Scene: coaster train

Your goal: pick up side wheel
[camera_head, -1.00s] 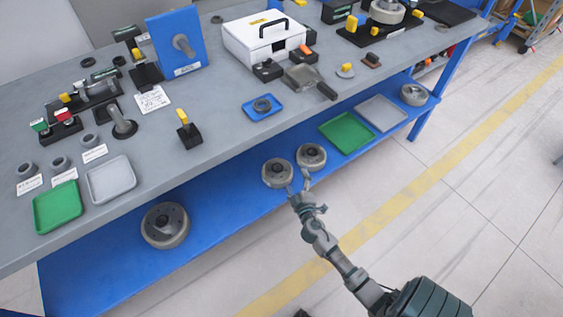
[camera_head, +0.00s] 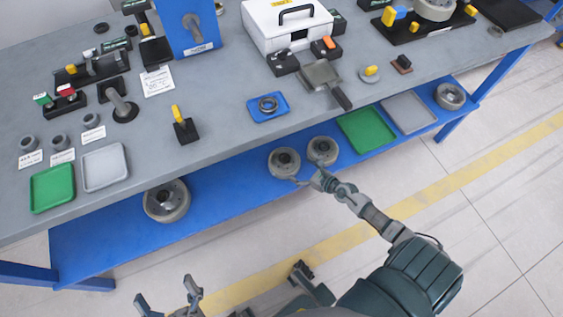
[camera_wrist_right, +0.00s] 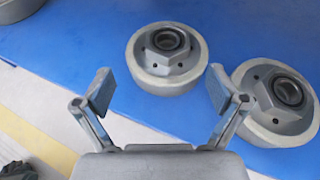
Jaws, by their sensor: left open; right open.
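Two small grey wheels with dark hubs stand side by side on the blue lower shelf, a left one (camera_head: 284,162) and a right one (camera_head: 322,150). My right gripper (camera_head: 312,178) is open and empty, just in front of them. In the right wrist view, the left wheel (camera_wrist_right: 167,60) lies ahead of the open fingers (camera_wrist_right: 160,90), roughly centred between them. The right wheel (camera_wrist_right: 272,105) is beyond the right finger, partly covered by it. My left gripper (camera_head: 168,292) is open and empty at the lower left, over the floor.
A larger wheel (camera_head: 167,202) sits left on the blue shelf (camera_head: 232,190). A green tray (camera_head: 366,131), a grey tray (camera_head: 409,112) and another wheel (camera_head: 450,96) lie to the right.

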